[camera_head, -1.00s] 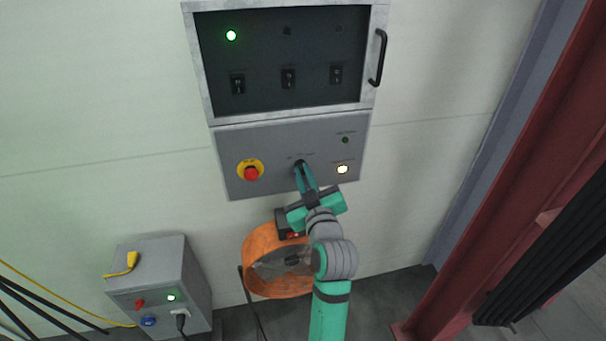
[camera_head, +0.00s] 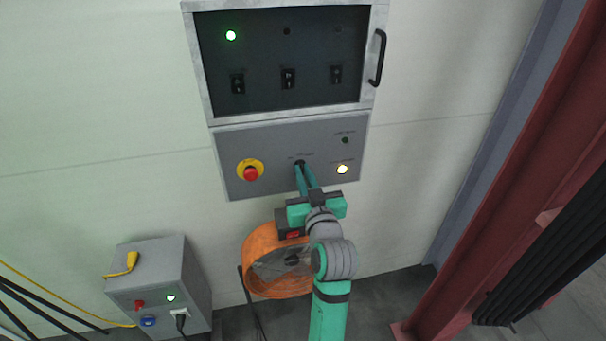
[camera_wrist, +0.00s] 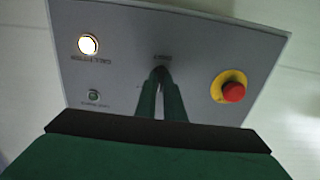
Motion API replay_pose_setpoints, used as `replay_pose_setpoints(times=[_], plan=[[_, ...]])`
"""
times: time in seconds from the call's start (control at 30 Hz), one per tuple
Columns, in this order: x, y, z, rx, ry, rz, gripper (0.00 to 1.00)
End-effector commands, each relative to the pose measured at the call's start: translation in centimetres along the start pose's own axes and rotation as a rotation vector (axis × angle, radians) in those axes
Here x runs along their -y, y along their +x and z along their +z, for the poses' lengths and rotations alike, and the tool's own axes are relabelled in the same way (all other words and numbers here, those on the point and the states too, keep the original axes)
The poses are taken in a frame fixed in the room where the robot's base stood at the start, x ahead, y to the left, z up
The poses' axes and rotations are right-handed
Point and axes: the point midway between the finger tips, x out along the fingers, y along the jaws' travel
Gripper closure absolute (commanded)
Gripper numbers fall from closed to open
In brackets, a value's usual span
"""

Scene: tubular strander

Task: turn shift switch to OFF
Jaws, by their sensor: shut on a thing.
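The shift switch (camera_head: 300,162) is a small dark knob on the sloped grey control panel (camera_head: 270,188), between the red emergency stop and the lit lamp. My gripper (camera_head: 302,168) reaches up from below with its green fingers shut on the knob. In the wrist view my gripper (camera_wrist: 160,75) points at the panel with its fingertips close together. The fingers hide most of the knob, and its label is too small to read, so I cannot tell its exact setting.
A red emergency stop (camera_head: 251,173) on a yellow ring is left of the switch. A lit lamp (camera_head: 342,169) and a dark green lamp (camera_head: 345,140) are to the right. A glazed cabinet (camera_head: 290,55) is above.

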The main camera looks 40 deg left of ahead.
Motion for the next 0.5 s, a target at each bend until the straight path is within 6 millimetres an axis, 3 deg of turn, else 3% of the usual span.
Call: replay_pose_setpoints(times=[0.1,0.2,0.5], plan=[[0.03,-0.01,0.20,0.005,0.001,-0.001,1.00],[0.03,-0.01,0.18,0.004,0.000,-0.001,0.73],[0.01,-0.07,0.09,0.002,-0.001,0.000,0.73]])
